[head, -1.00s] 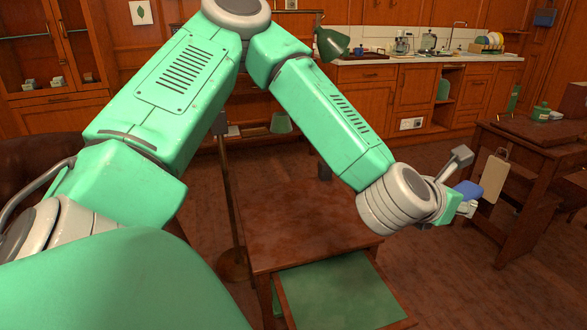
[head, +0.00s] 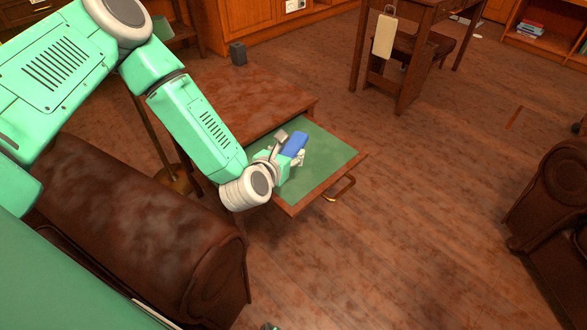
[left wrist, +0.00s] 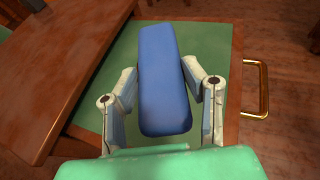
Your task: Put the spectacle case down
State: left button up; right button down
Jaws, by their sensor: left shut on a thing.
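The spectacle case is a blue oblong block (head: 295,144). My left gripper (head: 290,153) is shut on it in the head view. In the left wrist view the case (left wrist: 164,80) sits between the two fingers (left wrist: 166,97) and points away from the palm. Below the case is an open drawer with a green lining (head: 318,164), which also shows in the left wrist view (left wrist: 90,92). The case appears to be over the lining; whether it touches it I cannot tell. My right gripper is not in view.
The drawer belongs to a small wooden table (head: 245,92) with a dark cup-like object (head: 238,54) on top. A brass handle (head: 340,190) is on the drawer front. A brown leather armchair (head: 150,230) stands close below my arm. Open floor (head: 420,210) lies to the right.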

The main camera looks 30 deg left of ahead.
pick_arm(q)
jog(key=f, duration=0.2)
jog(key=f+b, duration=0.1)
jog(key=shift+a+f, duration=0.25)
jog(key=shift+f, duration=0.15)
jog(key=f, duration=0.2)
jog(key=d+f+b, duration=0.1)
jog(key=f, duration=0.1)
jog(key=shift+a+r, duration=0.1)
jog(key=shift+a, duration=0.1)
jog(key=shift+a, duration=0.1)
jog(key=o, duration=1.2)
jog(key=shift+c, duration=0.2)
